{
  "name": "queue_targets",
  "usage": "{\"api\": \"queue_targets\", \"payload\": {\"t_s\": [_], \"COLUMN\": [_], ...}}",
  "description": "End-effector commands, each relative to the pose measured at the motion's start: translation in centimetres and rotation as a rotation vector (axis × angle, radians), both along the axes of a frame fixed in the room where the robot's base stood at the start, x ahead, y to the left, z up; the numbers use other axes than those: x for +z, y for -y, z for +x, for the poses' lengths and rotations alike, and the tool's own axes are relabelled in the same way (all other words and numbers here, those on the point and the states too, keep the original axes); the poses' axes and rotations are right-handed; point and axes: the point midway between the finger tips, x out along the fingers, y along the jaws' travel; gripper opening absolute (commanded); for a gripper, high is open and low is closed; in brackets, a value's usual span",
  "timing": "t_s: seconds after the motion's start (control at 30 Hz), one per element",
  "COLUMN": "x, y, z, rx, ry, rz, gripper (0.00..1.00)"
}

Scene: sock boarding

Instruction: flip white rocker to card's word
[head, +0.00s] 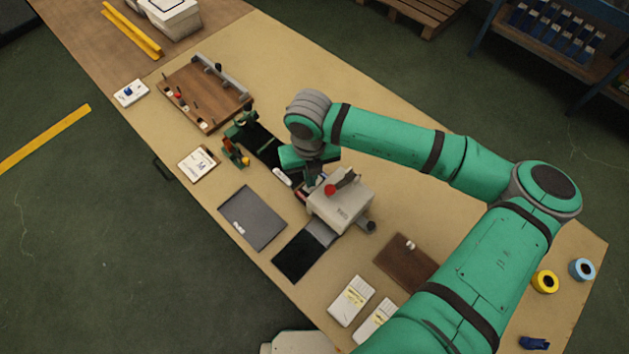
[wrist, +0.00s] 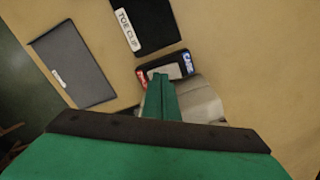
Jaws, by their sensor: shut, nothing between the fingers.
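The white rocker (wrist: 164,71) sits in a black housing with a red label at its left end and a blue label at its right end, in the wrist view. In the head view my gripper (head: 307,180) is beside the grey machine (head: 342,203) and largely hides the rocker. A card on a clipboard (head: 198,163) lies left of it, its word unreadable.
A black strip with a TOE CLIP label (wrist: 130,30) lies beyond the housing. A grey panel (head: 252,217) lies to the left. The machine has a red-knobbed lever (head: 331,189). A wooden rack (head: 205,92) stands farther back. White cards (head: 351,300) lie near the front edge.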

Motion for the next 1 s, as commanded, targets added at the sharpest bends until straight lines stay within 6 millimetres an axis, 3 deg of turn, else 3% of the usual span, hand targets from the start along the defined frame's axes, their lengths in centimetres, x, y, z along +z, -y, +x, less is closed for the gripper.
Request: {"api": "queue_targets", "payload": {"t_s": [0.8, 1.0], "x": [5.6, 6.3], "y": [0.0, 0.0], "z": [0.0, 0.0], "rx": [0.0, 0.0], "ry": [0.001, 0.0], "rz": [-0.001, -0.001], "gripper": [0.0, 0.0]}}
